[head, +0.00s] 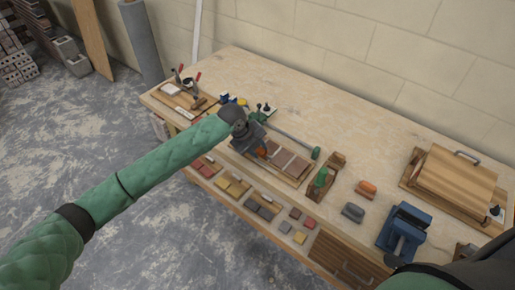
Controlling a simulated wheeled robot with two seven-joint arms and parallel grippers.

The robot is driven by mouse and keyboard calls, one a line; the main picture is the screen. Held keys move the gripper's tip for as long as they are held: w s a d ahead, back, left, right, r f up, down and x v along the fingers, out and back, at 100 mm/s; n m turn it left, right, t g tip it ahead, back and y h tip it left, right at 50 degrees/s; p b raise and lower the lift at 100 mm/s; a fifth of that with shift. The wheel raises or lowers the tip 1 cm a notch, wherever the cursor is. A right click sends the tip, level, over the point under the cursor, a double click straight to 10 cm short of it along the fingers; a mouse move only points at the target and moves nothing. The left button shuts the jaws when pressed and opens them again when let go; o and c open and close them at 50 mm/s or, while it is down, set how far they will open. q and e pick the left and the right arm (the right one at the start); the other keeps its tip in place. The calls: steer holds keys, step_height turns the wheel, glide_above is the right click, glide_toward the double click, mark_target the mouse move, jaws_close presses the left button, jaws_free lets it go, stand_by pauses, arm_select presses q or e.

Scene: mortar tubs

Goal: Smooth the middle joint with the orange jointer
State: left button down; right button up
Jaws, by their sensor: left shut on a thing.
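The brick panel (296,164) lies on the workbench in a wooden frame. It shows reddish-brown bricks with pale joints between them. My left gripper (256,146) is over the panel's left end, shut on a small orange thing (262,153), which looks like the orange jointer. Most of the jointer is hidden by the gripper, and I cannot tell whether it touches a joint. The left part of the panel is also covered by the gripper. My right gripper is outside the picture.
A wooden block with a green-handled tool (321,177), an orange block (367,188), a grey block (352,212) and a blue vise (402,232) stand to the right. A wooden board with a handle (455,181) is farther right. The bench top (340,125) behind is mostly clear.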

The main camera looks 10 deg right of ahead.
arm_select(q)
steer(key=shift+s+d+r+p, duration=0.1)
steer(key=shift+r+p, duration=0.2)
steer(key=shift+p, duration=0.15)
steer(key=shift+r+p, duration=1.3)
steer(key=shift+r, duration=1.45)
steer(key=shift+w, duration=0.2)
